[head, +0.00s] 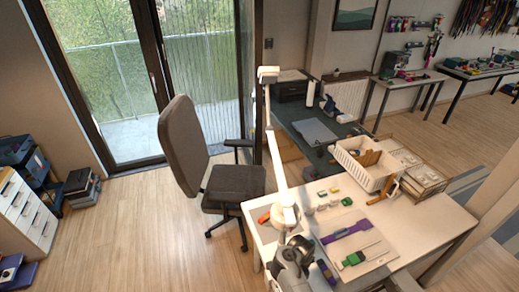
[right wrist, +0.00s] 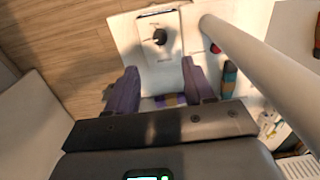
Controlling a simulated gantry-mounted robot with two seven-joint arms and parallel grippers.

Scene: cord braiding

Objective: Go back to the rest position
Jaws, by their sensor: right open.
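My right gripper (right wrist: 160,85) is open in the right wrist view, with a dark purple finger on each side. The gap between its fingers shows a pale surface and a small purple and yellow patch, and I see nothing gripped. A grey part of my arm shows at the bottom of the head view, over the near left part of the white table (head: 420,232). My left gripper cannot be made out in either view. On the table lie a purple piece (head: 345,231) and a green block (head: 353,258) with pale strands, both on a light board.
A white lamp arm (head: 276,150) rises at the table's left side; its pole (right wrist: 255,62) also crosses the right wrist view. A white basket (head: 362,170) stands at the back of the table. An office chair (head: 232,182) stands to the left. A plate with a black knob (right wrist: 160,36) lies beyond the fingers.

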